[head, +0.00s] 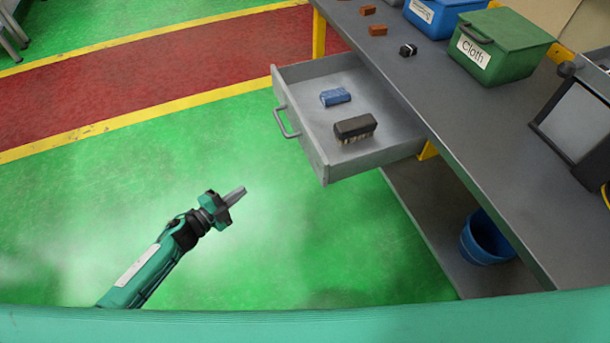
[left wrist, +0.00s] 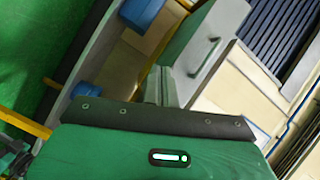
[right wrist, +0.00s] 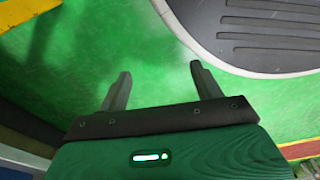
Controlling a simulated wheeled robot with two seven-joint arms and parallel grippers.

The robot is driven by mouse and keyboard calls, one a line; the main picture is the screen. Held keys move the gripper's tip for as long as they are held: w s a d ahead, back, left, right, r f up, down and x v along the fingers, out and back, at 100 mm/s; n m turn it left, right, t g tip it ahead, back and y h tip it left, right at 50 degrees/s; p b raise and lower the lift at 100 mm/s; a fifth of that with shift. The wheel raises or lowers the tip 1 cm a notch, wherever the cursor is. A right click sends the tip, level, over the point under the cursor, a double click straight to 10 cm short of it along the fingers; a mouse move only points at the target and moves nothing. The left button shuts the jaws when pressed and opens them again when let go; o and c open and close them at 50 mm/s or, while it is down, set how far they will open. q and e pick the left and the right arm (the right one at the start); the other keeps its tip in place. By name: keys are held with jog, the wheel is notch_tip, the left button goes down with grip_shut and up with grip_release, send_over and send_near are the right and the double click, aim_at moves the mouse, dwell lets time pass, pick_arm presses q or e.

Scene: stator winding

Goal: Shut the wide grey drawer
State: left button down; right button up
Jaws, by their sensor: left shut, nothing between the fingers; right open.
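The wide grey drawer (head: 300,142) is pulled out from under the bench, with its bar handle (head: 285,122) on the front. A blue item (head: 335,97) and a black brush (head: 355,128) lie inside it. My left gripper (head: 240,190) is shut and empty, apart from the drawer, to the left of and nearer than its front corner. In the left wrist view a grey front with a handle (left wrist: 203,55) shows beyond my shut fingers (left wrist: 160,86). My right gripper (right wrist: 161,72) is open and empty over the green floor; it is out of the head view.
The grey bench (head: 450,110) carries a green box marked Cloth (head: 500,48), a blue box (head: 440,14), small brown blocks (head: 377,30) and a dark framed panel (head: 578,125). A blue bucket (head: 485,240) stands on the lower shelf. The floor left of the drawer is clear.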

pick_arm(q)
jog(key=s+d+r+m+g+h+b, duration=0.1)
jog(key=s+d+r+m+g+h, duration=0.15)
jog(key=r+m, duration=0.25)
jog(key=s+d+r+m+g+h+b, duration=0.1)
jog(key=d+r+m+g+h, duration=0.2)
jog(key=d+r+m, duration=0.15)
pick_arm(e)
jog(key=w+r, duration=0.3)
pick_arm(q)
jog(key=p, duration=0.2)
send_near(316, 165)
jog(key=shift+m, duration=0.25)
jog(key=x, duration=0.6)
jog(key=shift+d+r, duration=0.25)
jog(key=shift+d, duration=0.15)
pick_arm(e)
jog(key=s+f, duration=0.3)
jog(key=f, duration=0.2)
jog(key=shift+s+d, duration=0.3)
jog(key=shift+d, duration=0.1)
